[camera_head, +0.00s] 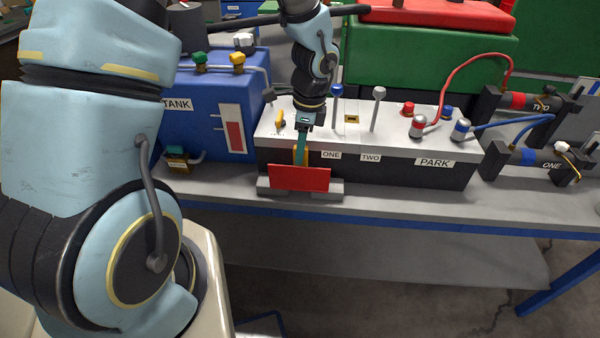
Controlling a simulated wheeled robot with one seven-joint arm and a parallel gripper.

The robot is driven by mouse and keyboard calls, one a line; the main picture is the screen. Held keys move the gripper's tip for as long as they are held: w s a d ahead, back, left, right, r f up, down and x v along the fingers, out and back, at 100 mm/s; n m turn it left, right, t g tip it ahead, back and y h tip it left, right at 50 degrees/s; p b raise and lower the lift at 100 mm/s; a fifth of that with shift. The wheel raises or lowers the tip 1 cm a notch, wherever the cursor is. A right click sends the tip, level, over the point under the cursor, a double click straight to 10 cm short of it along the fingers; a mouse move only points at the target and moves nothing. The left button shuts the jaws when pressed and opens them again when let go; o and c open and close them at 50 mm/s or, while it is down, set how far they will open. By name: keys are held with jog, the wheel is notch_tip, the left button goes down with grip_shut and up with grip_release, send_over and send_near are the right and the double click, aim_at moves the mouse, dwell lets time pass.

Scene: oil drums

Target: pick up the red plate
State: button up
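The red plate (300,179) stands upright, its broad face towards the camera, at a low grey holder (331,189) on the bench's front part. My gripper (301,158) comes down from above, in front of the grey control box, and its end is just above or at the plate's top edge. An orange-yellow part shows at the gripper's end. I cannot tell whether the fingers touch the plate or how far apart they are.
The control box (432,160) with levers, labelled ONE, TWO and PARK, is right behind the plate. A blue tank (190,130) stands to the left. Red and blue hoses (497,124) run to couplings on the right. The bench's front strip (430,203) is clear.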

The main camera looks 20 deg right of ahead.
jog(key=shift+w+a+f+p, duration=0.15)
jog(key=shift+f+p, duration=0.3)
jog(key=shift+f, duration=1.8)
grip_shut()
